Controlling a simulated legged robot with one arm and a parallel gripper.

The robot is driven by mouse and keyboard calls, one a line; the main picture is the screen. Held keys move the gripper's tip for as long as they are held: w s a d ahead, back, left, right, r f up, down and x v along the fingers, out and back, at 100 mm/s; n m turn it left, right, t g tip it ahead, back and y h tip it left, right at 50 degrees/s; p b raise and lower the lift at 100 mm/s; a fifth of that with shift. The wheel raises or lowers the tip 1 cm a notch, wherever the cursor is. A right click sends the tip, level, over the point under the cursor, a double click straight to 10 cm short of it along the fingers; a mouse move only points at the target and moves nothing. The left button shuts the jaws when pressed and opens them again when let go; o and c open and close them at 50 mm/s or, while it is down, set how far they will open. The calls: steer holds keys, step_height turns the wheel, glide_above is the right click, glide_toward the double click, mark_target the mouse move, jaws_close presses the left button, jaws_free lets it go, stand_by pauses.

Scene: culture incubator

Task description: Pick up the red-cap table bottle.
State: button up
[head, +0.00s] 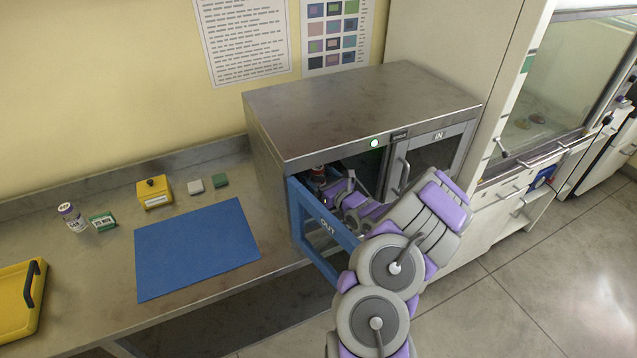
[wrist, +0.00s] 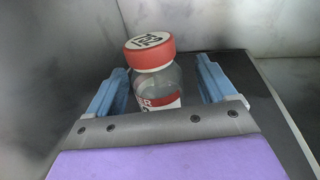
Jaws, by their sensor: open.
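The red-cap bottle (wrist: 155,78) stands upright in the wrist view, on a dark surface inside the metal incubator (head: 350,110). It is clear, with a red cap and a red and white label. My gripper (wrist: 165,85) is open, with a blue finger on either side of the bottle; I cannot tell whether either one touches it. The bottle's lower part is hidden behind the gripper body. In the head view my arm reaches through the open blue-framed OUT door (head: 325,228), and a small part of a red-topped bottle (head: 318,172) shows inside.
The IN door (head: 437,155) on the right is shut. Incubator walls surround the gripper closely.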

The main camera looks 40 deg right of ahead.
steer(key=shift+w+a, duration=0.2)
steer(key=shift+w, duration=0.25)
steer(key=shift+r, duration=0.1)
steer(key=shift+d, duration=0.2)
steer(key=c, duration=0.6)
steer(key=shift+a, duration=0.1)
steer(key=c, duration=1)
steer(key=shift+o, duration=0.2)
